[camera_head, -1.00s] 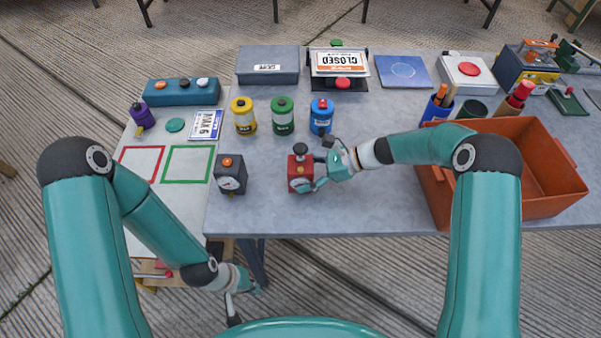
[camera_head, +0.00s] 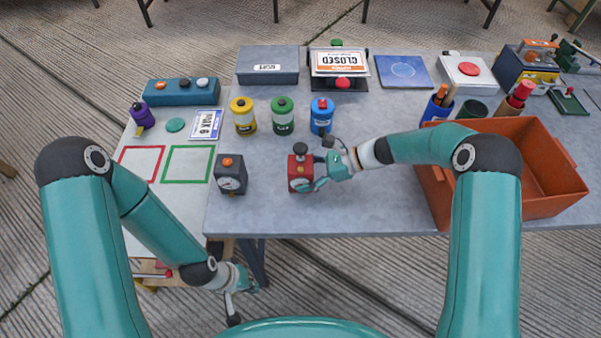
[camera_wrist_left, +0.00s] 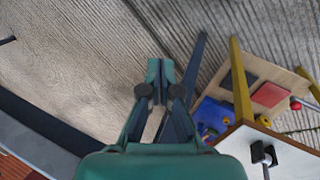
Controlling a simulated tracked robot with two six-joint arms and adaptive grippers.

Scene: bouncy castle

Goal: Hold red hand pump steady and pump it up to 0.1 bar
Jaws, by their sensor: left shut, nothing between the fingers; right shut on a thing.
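The red hand pump (camera_head: 300,174) is a small red box with a dark knob (camera_head: 300,149) on top. It stands upright on the grey table near its front edge. My right gripper (camera_head: 318,178) is shut on the red hand pump from its right side, and its fingers cover part of that side. My left gripper (camera_head: 243,305) is low in front of the table, away from the pump. In the left wrist view the left gripper (camera_wrist_left: 155,85) is shut and empty above the floor.
A dark box with a gauge and orange button (camera_head: 230,178) stands left of the pump. Yellow (camera_head: 244,118), green (camera_head: 282,117) and blue (camera_head: 321,117) canisters stand behind. An orange crate (camera_head: 545,165) is at right. The table's front edge (camera_head: 330,235) lies between the left gripper and the pump.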

